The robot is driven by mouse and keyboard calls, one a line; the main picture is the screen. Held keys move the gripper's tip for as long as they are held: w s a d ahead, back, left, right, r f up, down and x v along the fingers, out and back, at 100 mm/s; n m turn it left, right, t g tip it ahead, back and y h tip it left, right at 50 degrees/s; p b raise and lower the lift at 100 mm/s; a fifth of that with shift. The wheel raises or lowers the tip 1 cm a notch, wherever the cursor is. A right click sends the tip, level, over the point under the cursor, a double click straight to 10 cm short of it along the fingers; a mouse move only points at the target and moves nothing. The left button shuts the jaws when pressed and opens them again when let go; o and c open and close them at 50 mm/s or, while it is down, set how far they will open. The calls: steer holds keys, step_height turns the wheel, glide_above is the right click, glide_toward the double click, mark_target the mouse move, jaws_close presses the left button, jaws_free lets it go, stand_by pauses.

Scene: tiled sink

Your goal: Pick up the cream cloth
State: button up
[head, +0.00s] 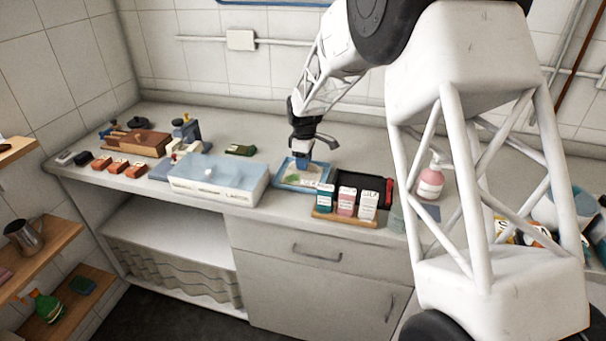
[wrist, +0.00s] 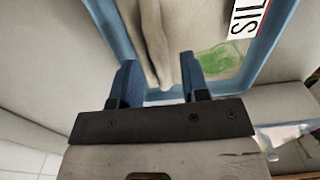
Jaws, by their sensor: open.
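My gripper (head: 304,158) hangs over a blue-rimmed tray (head: 318,187) on the counter. In the wrist view, my gripper (wrist: 158,62) has its two blue fingers apart with nothing gripped. A cream, folded strip that looks like the cream cloth (wrist: 153,35) lies in the blue-rimmed tray (wrist: 272,40) and shows between and beyond the fingertips. I cannot tell whether the fingers touch it. In the head view the cloth is too small and too covered by the gripper to make out clearly.
A green patterned piece (wrist: 222,60) and a white label (wrist: 248,18) lie beside the cloth. A pink pump bottle (head: 431,180) stands farther right.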

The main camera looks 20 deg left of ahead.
steer(key=shift+f, duration=0.2)
stand_by(0.7)
steer(key=shift+c, duration=0.3)
jaws_close()
